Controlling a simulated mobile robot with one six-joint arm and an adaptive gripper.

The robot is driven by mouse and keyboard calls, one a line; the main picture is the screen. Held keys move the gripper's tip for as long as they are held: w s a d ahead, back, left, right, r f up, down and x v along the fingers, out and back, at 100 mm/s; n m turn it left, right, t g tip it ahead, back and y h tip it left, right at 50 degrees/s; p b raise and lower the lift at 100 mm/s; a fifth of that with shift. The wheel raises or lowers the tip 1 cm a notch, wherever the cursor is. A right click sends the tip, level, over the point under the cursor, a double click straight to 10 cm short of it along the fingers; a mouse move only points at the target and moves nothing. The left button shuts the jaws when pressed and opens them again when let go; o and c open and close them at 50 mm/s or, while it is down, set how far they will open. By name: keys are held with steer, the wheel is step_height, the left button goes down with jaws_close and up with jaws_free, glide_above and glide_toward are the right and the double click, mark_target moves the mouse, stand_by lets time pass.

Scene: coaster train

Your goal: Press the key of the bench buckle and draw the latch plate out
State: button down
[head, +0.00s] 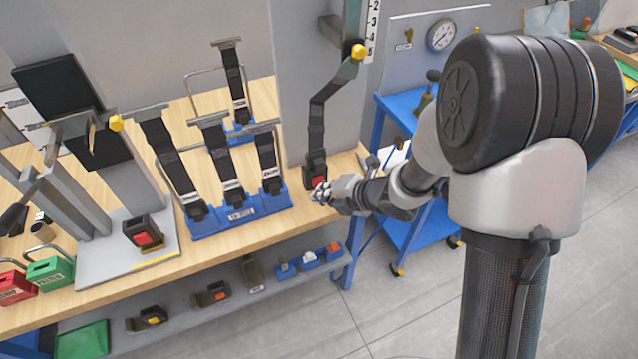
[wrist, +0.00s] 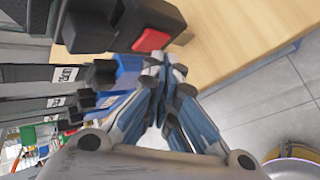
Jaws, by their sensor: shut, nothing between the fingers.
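A black buckle (head: 315,171) with a red key (head: 319,181) sits at the bench's right end, below a dark strap (head: 318,115) on a grey panel. In the wrist view the buckle (wrist: 120,25) and its red key (wrist: 152,40) are at the top, just beyond my fingertips. My gripper (head: 322,192) is shut and empty, close in front of the key; I cannot tell whether it touches. Its fingers also show in the wrist view (wrist: 165,68). The latch plate is not clearly visible at this buckle. A second black buckle with a red key (head: 143,234) stands on a grey plate at left.
A blue rack (head: 240,213) with several strapped buckles stands left of my gripper. The lower shelf (head: 225,301) holds more buckles and small blue bins. Green (head: 50,271) and red padlocks lie at far left. A blue cart (head: 412,240) stands behind my arm. Floor in front is clear.

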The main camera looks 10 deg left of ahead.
steer(key=shift+s+d, duration=0.25)
steer(key=shift+s, duration=0.1)
steer(key=s+d, duration=0.1)
steer(key=s+d+b, duration=0.1)
steer(key=s, duration=0.2)
steer(key=shift+s+d+b, duration=0.1)
steer(key=shift+d+b, duration=0.3)
stand_by(0.7)
